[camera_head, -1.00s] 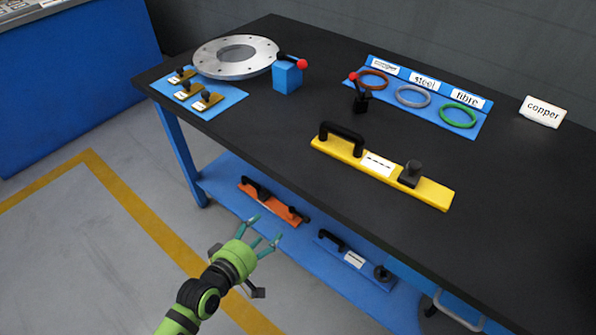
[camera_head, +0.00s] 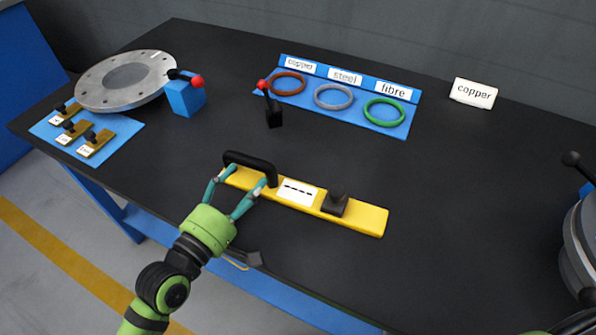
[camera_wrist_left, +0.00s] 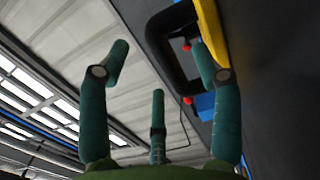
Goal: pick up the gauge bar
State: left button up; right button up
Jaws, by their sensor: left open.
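The gauge bar is a yellow bar (camera_head: 362,217) with a black arched handle (camera_head: 250,161) at its left end, a white label and a black knob. It lies on the black table near the front edge. My left gripper (camera_head: 243,178) is open, its teal fingers just in front of the handle. In the left wrist view, the handle (camera_wrist_left: 152,38) and part of the yellow bar (camera_wrist_left: 211,38) show beyond the spread fingers (camera_wrist_left: 160,75). Whether any finger touches the handle, I cannot tell. My right gripper is out of view.
A blue ring holder (camera_head: 345,108) with copper, steel and fibre labels stands behind the bar. A black stand with a red-tipped lever (camera_head: 273,115) is nearer. A metal flange (camera_head: 95,95) is at left, a "copper" sign (camera_head: 473,93) at back right.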

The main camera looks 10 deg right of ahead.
aim_at(258, 168)
pick_arm(q)
jog(key=shift+w+d+r, duration=0.15)
jog(key=shift+w+d, duration=0.15)
jog(key=shift+w, duration=0.1)
jog(key=shift+w+d+r+p, duration=0.2)
jog(key=shift+w+d, duration=0.2)
jog(key=shift+w, duration=0.1)
jog(key=shift+w+d+r+p, duration=0.15)
jog(key=shift+w+d+p, duration=0.05)
jog(key=shift+w+d, duration=0.25)
jog(key=shift+x, duration=1.15)
jog(key=shift+w+f, duration=0.15)
jog(key=shift+f, duration=0.05)
grip_shut()
jog(key=shift+r, duration=0.2)
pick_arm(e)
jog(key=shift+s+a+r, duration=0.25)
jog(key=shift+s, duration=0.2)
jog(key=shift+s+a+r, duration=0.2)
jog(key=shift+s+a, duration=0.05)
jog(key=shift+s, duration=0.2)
